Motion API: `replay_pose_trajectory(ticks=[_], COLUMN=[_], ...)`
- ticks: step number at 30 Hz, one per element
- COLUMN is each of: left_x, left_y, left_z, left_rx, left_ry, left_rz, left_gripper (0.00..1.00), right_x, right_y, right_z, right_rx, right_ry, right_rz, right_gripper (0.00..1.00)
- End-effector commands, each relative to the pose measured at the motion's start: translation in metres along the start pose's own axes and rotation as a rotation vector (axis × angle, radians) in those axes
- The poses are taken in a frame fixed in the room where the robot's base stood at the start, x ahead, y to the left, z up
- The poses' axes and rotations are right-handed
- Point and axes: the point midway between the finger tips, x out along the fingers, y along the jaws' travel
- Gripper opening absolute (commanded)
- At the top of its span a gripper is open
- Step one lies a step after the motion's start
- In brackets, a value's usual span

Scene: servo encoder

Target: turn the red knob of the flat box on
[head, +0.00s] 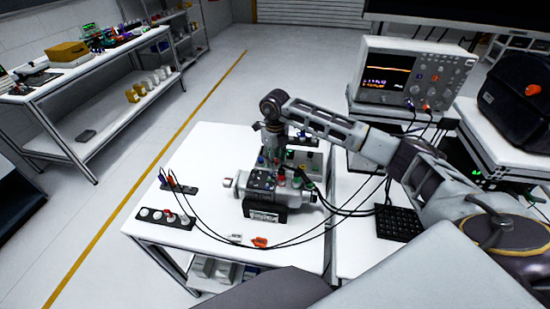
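A flat black box (165,218) lies at the left front of the white table, with several pale round parts and a small red spot on top. I cannot tell for sure whether that spot is the red knob. My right gripper (271,151) points down over the middle of the table, behind the grey servo unit (264,190), well to the right of the flat black box. Its fingertips are small and partly hidden, so I cannot tell whether they are open or touch anything. My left gripper is not in view.
A grey box with a green light (312,163) stands behind the servo unit. Black cables (228,240) loop across the table. An orange piece (260,242) lies near the front edge. An oscilloscope (408,78) stands at right. The table's back left is clear.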

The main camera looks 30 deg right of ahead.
Motion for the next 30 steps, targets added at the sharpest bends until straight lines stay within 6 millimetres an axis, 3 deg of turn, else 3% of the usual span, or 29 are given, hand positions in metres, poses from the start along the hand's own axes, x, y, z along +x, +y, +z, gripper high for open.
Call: replay_pose_trajectory(ticks=[1, 8, 20, 30], left_x=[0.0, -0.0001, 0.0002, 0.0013], left_y=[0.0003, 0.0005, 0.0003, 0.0], left_z=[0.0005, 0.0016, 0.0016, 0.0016], left_rx=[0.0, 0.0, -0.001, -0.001], left_ry=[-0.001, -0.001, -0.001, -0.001], left_rz=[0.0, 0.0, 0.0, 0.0], left_gripper=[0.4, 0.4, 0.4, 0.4], right_x=[-0.0002, -0.0004, -0.0006, -0.0008], right_y=[0.0, -0.0001, -0.0002, -0.0005], right_z=[0.0, 0.0001, 0.0001, 0.0003], right_rx=[0.0, 0.0, 0.033, 0.187], right_ry=[0.0, 0.0, -0.001, -0.001], right_rz=[0.0, 0.0, 0.0, -0.001], right_gripper=[0.31, 0.01, 0.0, 0.0])
